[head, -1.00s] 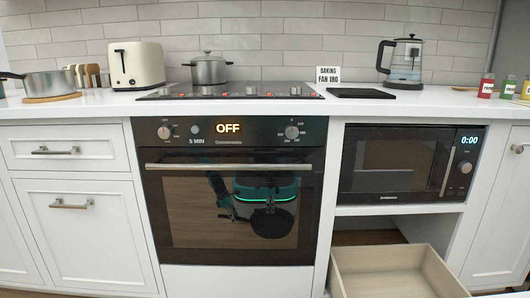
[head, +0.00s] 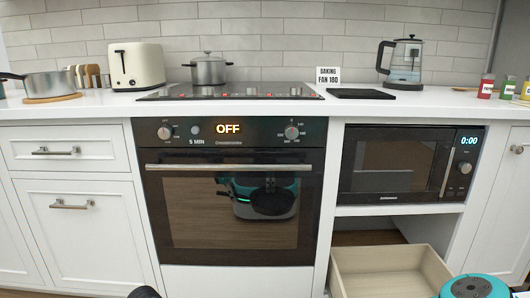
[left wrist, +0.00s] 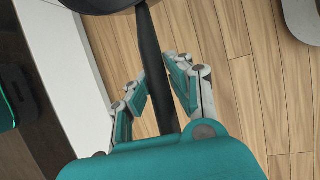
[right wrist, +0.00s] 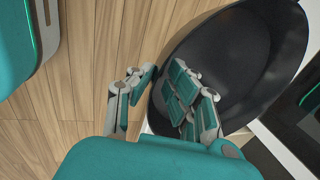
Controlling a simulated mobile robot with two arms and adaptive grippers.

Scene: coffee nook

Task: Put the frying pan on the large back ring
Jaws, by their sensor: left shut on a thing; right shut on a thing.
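The black frying pan shows in the right wrist view (right wrist: 235,65) as a wide dark bowl. Its dark handle (left wrist: 148,50) runs between the fingers of my left gripper (left wrist: 158,82), which is shut on it. My right gripper (right wrist: 160,80) is shut on the pan's rim, one finger inside the bowl. The pan is off the cooktop, above the wooden floor and in front of the oven; the oven glass reflects it. The black cooktop (head: 255,94) is seen nearly edge-on, so its rings cannot be told apart. Neither gripper's fingers show in the head view.
A lidded grey pot (head: 208,70) stands at the cooktop's back left. The toaster (head: 137,65) is left of it; a sign (head: 327,77), dark slab (head: 360,94) and kettle (head: 403,65) are right. An open drawer (head: 385,275) sticks out below the microwave (head: 408,163).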

